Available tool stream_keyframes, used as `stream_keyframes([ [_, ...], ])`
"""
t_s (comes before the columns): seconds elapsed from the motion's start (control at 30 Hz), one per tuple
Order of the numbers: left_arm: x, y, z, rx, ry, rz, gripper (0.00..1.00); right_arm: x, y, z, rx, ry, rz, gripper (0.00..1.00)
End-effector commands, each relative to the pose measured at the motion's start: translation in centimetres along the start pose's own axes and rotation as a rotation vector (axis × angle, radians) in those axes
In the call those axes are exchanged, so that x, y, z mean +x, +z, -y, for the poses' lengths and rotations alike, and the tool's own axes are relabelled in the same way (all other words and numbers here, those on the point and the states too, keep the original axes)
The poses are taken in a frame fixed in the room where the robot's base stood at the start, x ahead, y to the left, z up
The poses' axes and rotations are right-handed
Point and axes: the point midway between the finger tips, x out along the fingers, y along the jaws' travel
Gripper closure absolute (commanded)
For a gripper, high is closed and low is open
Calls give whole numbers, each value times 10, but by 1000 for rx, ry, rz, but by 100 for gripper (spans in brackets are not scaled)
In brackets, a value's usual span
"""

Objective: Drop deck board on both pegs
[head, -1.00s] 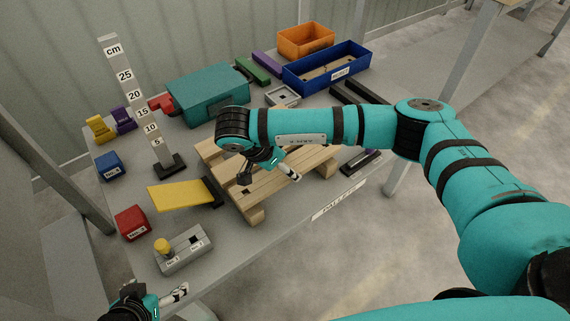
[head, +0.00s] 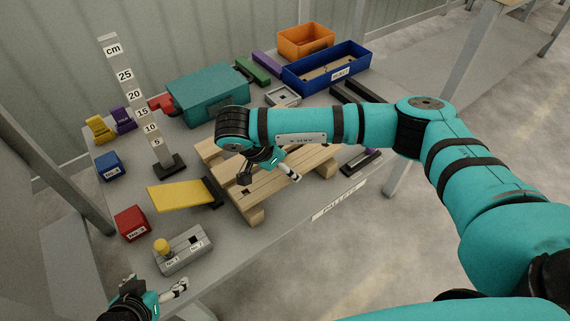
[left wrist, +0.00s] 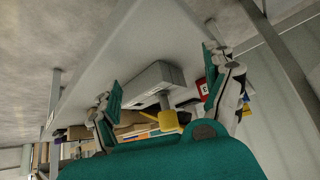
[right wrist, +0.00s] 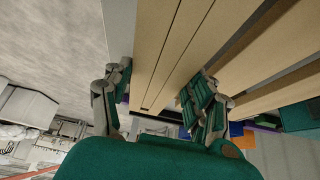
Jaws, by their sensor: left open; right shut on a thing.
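A wooden pallet (head: 250,215) with several light slats lies on the grey table. My right gripper (head: 268,176) is over its middle, pointing down, shut on a pale deck board (right wrist: 158,50). In the right wrist view, its fingers (right wrist: 155,90) are on either side of the board, whose end shows small dark openings. My arm hides much of the pallet in the head view, and I cannot make out the pegs or whether the board touches them. My left gripper (head: 155,284) is open and empty at the table's near left edge; its spread fingers also show in the left wrist view (left wrist: 165,92).
A grey block with a yellow knob (head: 183,250), a yellow plate (head: 180,195), and a red box (head: 130,223) stand left of the pallet. A height scale (head: 140,105), a teal case (head: 208,92) and a blue bin (head: 325,70) stand behind. My right arm crosses above the table.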

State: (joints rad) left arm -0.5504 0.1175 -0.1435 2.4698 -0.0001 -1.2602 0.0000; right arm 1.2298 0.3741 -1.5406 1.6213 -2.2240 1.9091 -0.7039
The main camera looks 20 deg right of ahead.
Motion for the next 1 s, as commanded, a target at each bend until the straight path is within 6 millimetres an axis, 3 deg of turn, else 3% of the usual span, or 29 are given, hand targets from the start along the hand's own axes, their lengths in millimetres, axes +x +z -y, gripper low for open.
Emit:
stream_keyframes([
  [1.0, 5, -27, -3, 2, 6, -131, 15, 6, 4, 0, 0, 0, 0, 82],
])
